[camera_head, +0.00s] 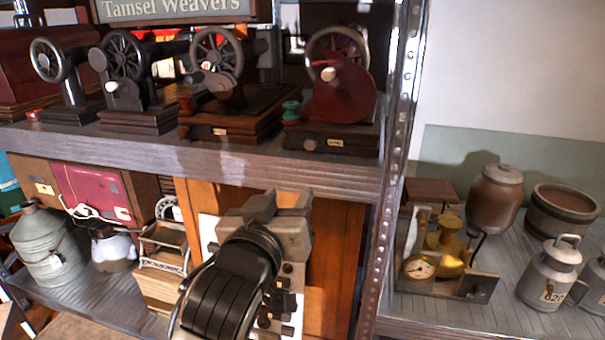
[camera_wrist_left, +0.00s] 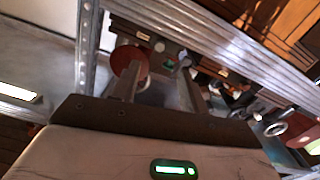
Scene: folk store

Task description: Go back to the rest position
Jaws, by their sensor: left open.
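My left gripper (camera_head: 280,204) is raised in front of the shelving in the head view, below the upper shelf. Its two fingers are apart, with nothing seen between them. In the left wrist view, the open fingers of the left gripper (camera_wrist_left: 160,78) point toward the shelf, with the red wheeled machine (camera_wrist_left: 130,60) behind them. My right gripper is in neither view.
The upper shelf (camera_head: 230,160) holds several hand-wheel machines, including a red one (camera_head: 340,95). A metal post (camera_head: 390,190) stands right of my left arm. A grey can (camera_head: 45,245) stands lower left. Pots and a brass scale (camera_head: 445,245) stand on the right shelf.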

